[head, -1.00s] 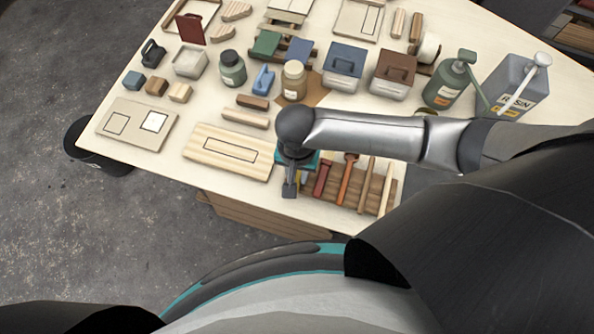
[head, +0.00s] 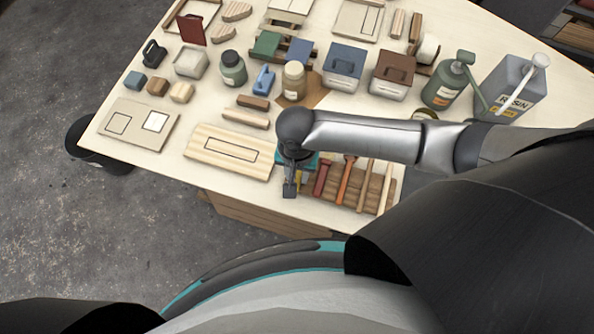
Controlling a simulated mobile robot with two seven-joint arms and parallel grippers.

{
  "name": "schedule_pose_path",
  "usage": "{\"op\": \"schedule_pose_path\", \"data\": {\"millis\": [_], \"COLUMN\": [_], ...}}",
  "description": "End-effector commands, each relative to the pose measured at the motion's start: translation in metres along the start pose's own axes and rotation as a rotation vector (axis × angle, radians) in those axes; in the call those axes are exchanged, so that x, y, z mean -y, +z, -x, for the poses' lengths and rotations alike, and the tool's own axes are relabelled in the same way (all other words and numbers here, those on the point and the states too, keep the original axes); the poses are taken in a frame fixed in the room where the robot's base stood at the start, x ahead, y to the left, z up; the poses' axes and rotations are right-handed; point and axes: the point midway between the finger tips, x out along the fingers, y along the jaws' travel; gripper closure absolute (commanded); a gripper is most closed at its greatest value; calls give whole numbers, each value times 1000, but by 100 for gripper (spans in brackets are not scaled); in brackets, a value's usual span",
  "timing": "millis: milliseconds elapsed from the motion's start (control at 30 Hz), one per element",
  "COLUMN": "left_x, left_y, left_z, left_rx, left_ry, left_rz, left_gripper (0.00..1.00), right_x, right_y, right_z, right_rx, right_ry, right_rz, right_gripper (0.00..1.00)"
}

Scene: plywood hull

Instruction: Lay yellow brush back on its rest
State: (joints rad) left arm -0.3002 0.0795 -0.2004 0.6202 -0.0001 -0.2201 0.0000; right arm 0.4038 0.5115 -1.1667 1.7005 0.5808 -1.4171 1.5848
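My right gripper (head: 290,188) points down over the front of the workbench, at the left end of a brown slatted wooden rest (head: 353,190). A small piece of yellow (head: 300,179), probably the yellow brush, shows right beside the gripper. Most of it is hidden by the gripper and wrist, so I cannot tell whether it is held or lies on the rest. The gripper's fingers are too small and covered to read. A dark red tool (head: 321,179), an orange-red brush (head: 346,180) and pale wooden sticks lie on the rest to the right. My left gripper is out of view.
A light wooden board (head: 205,153) lies left of the gripper. Behind my forearm stand jars, lidded boxes, a green bottle (head: 447,85) and a grey resin can (head: 510,92). The bench's front edge is close below the gripper. A dark bin (head: 88,140) stands on the floor at left.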

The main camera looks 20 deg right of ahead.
Motion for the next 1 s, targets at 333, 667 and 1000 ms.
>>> {"op": "schedule_pose_path", "data": {"millis": [333, 667, 1000], "left_x": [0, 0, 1], "left_y": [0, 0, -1], "left_z": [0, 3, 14], "left_rx": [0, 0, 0], "left_ry": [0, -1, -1], "left_rz": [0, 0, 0], "left_gripper": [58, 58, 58], "right_x": [0, 0, 1], "right_y": [0, 0, 0], "right_z": [0, 13, 86], "right_rx": [0, 0, -2], "right_ry": [0, -2, -5], "right_rz": [0, 1, 1], "right_gripper": [39, 39, 39]}}
